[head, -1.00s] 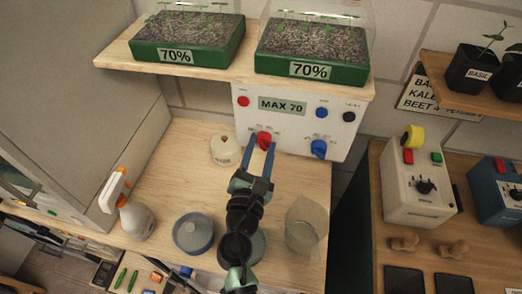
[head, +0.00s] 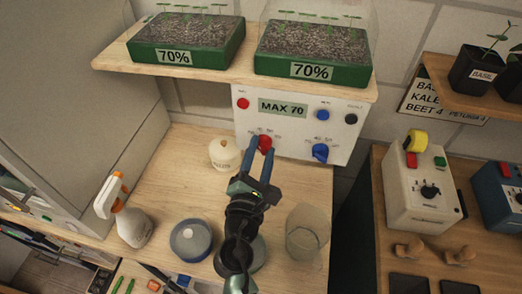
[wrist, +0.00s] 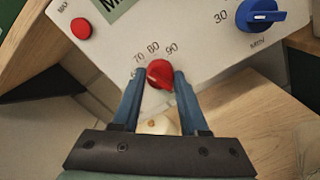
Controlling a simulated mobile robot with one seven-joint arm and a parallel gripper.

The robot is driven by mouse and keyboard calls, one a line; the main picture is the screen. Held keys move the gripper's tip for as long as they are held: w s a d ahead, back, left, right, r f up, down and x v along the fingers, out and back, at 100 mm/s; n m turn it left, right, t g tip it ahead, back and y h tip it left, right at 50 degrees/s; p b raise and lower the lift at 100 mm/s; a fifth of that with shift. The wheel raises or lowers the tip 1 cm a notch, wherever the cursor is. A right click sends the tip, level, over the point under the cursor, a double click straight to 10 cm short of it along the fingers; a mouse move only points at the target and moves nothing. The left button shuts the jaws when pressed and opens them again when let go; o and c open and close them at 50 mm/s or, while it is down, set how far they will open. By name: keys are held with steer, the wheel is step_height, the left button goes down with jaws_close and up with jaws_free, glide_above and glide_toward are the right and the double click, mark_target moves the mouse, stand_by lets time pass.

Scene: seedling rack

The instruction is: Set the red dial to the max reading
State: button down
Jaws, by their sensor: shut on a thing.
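The red dial (head: 265,142) is on the front of a white control box, at its lower left. In the wrist view the red dial (wrist: 160,73) sits between my two blue fingers, below the printed marks 70, 80 and 90. My gripper (head: 262,149) is shut on it, a finger on each side. Which mark the dial points to is hard to tell. A label plate (head: 283,107) above it reads MAX 70. A blue dial (head: 320,152) is to its right; the blue dial also shows in the wrist view (wrist: 260,15).
A shelf (head: 215,78) with two green seedling trays marked 70% overhangs the box. A white lidded jar (head: 224,155), a spray bottle (head: 131,222), a blue-grey round container (head: 191,240) and a clear beaker (head: 306,235) stand on the bench. Red, blue and black buttons line the box's top.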

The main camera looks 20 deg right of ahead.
steer(key=shift+c, duration=2.2)
jaws_free()
steer(key=b+v, duration=0.3)
steer(key=v, duration=1)
